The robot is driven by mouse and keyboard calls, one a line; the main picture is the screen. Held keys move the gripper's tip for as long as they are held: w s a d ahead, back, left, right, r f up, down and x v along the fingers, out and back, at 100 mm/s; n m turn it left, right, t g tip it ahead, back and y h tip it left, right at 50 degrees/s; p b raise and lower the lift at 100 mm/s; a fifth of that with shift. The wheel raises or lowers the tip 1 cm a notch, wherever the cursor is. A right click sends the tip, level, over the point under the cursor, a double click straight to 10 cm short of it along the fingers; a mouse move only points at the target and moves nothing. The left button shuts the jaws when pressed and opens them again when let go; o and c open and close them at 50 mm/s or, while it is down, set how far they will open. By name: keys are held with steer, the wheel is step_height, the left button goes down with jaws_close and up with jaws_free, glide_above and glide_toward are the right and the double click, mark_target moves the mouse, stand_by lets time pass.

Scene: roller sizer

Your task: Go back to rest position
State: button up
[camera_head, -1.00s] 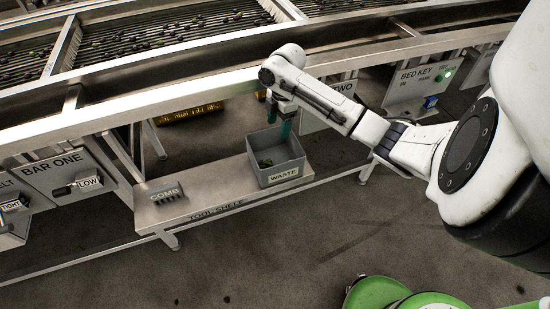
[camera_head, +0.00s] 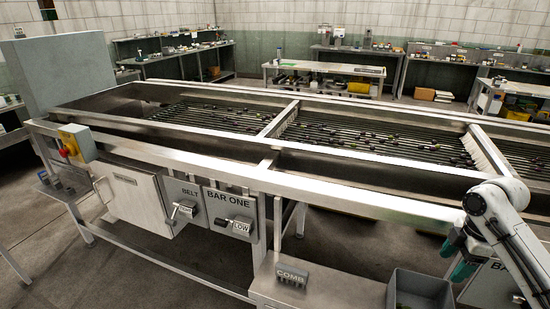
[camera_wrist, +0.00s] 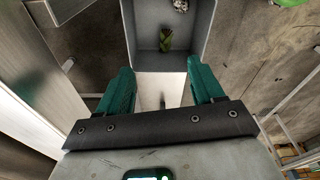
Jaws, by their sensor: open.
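My gripper (camera_wrist: 162,88) has its two green fingers spread apart with nothing between them. In the head view it (camera_head: 464,268) hangs at the lower right, just right of the grey waste bin (camera_head: 420,283). In the wrist view the bin (camera_wrist: 187,55) lies beyond the fingertips, at the top. A green and dark piece (camera_wrist: 166,39) lies on the bin floor, with a pale speckled piece (camera_wrist: 180,5) at the top edge. My white arm reaches in from the right edge of the head view, bent at the wrist.
The sizer's steel front rail (camera_head: 300,187) runs close behind my gripper. The comb block (camera_head: 291,275) sits on the tool shelf (camera_head: 340,288) left of the bin. The bar one panel (camera_head: 230,212) and its lever are farther left. Open floor (camera_head: 150,280) shows at lower left.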

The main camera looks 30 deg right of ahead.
steer(key=w+a+m+t, duration=0.1)
steer(key=w+a+t, duration=0.1)
steer(key=w+a, duration=1.05)
steer(key=a+f+m+t+y, duration=0.2)
steer(key=a+f+m, duration=0.15)
steer(key=a, duration=1.35)
steer(key=s+a+f+m+g, duration=0.1)
steer(key=s+a+f+m, duration=0.15)
steer(key=s+a, duration=0.2)
steer(key=s+a+f+m+g, duration=0.1)
steer(key=s+a+f, duration=0.25)
steer(key=s, duration=0.25)
steer(key=s+d+f+m+g+h, duration=0.1)
steer(key=s+d, duration=0.1)
steer(key=s, duration=0.4)
steer(key=s+d+f+m+h, duration=0.2)
steer(key=s, duration=0.5)
steer(key=shift+d+g, duration=0.2)
steer(key=shift+g, duration=0.2)
steer(key=shift+c, duration=0.3)
